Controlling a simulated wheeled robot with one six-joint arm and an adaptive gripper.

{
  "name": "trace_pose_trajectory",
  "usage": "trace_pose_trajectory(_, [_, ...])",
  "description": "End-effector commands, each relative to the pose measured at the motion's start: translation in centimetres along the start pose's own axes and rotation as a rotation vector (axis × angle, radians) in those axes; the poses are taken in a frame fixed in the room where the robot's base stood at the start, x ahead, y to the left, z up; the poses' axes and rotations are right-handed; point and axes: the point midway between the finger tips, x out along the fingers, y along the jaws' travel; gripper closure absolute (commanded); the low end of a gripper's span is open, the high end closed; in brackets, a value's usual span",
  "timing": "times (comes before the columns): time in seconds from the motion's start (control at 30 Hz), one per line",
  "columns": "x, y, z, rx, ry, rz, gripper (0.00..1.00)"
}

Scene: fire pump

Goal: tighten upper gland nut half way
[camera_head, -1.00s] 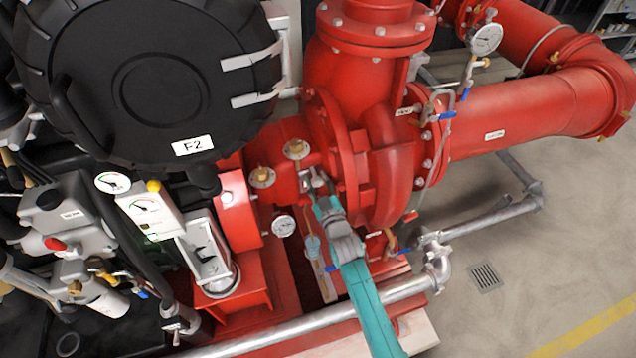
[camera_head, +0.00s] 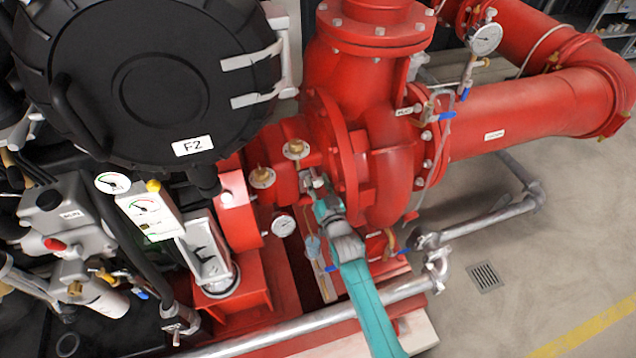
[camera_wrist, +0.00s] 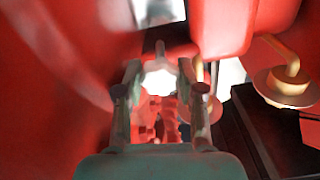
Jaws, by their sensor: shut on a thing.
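My teal arm reaches in from the lower right in the head view, with my gripper (camera_head: 313,182) at the shaft gland between the red pump casing (camera_head: 385,185) and the red bearing housing. In the wrist view my gripper's two grey fingers (camera_wrist: 159,92) stand on either side of a bright, washed-out piece with a short stud above it, taken as the upper gland nut (camera_wrist: 158,77). The fingers are shut on it. Its edges are blurred by glare, and how far it is turned cannot be told. In the head view the fingers mostly hide the nut.
Brass fittings (camera_head: 295,149) sit close to the left of my gripper; one shows at the right of the wrist view (camera_wrist: 288,82). A round gauge (camera_head: 283,226) is below left. Red casing closes in on both sides. A grey pipe (camera_head: 300,325) runs under my arm.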

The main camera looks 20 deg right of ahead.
Motion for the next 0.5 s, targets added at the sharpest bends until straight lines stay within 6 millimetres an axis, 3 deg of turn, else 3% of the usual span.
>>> trace_pose_trajectory(0.37, [-0.01, 0.0, 0.08, 0.006, -0.002, 0.0, 0.97])
trace_pose_trajectory(0.4, [-0.01, 0.0, 0.08, 0.006, -0.002, 0.0, 0.59])
trace_pose_trajectory(0.5, [-0.01, 0.01, 0.07, 0.005, -0.002, 0.0, 0.36])
